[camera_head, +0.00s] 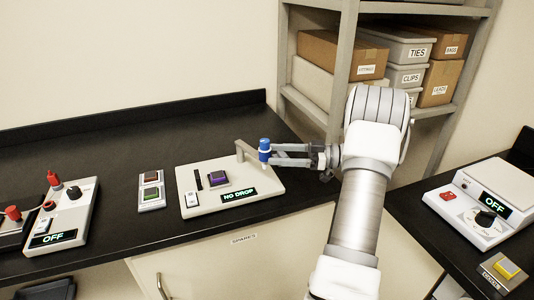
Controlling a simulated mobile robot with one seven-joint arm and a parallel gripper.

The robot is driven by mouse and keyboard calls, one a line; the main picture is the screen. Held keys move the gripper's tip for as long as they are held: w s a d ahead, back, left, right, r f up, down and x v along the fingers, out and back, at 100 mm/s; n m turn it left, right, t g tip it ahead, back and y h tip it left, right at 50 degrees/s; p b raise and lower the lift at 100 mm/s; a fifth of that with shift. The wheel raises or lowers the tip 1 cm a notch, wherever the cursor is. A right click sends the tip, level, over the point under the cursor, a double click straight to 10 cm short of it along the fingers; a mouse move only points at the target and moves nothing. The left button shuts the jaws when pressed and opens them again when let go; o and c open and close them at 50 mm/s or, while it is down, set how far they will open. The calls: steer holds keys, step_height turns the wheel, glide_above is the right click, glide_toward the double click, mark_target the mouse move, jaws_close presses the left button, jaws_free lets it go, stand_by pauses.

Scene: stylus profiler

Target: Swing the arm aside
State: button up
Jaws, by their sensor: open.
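The stylus profiler (232,205) is a pale base on the black bench, with a "NO DROP" display (239,195), a purple sample on a dark square (217,179) and a small white switch. A grey post and arm (247,151) stand at its back right edge.
A small two-pad block (151,190) lies left of the profiler. Further left is a device reading "OFF" (53,238) with red and black knobs. Another "OFF" device (472,203) stands on the right bench. A shelf with boxes (343,55) rises behind my arm. Bare bench (110,150) lies behind the devices.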

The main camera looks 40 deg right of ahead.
steer(key=v, duration=1.3)
steer(key=shift+s, duration=0.15)
steer(key=shift+d, duration=0.1)
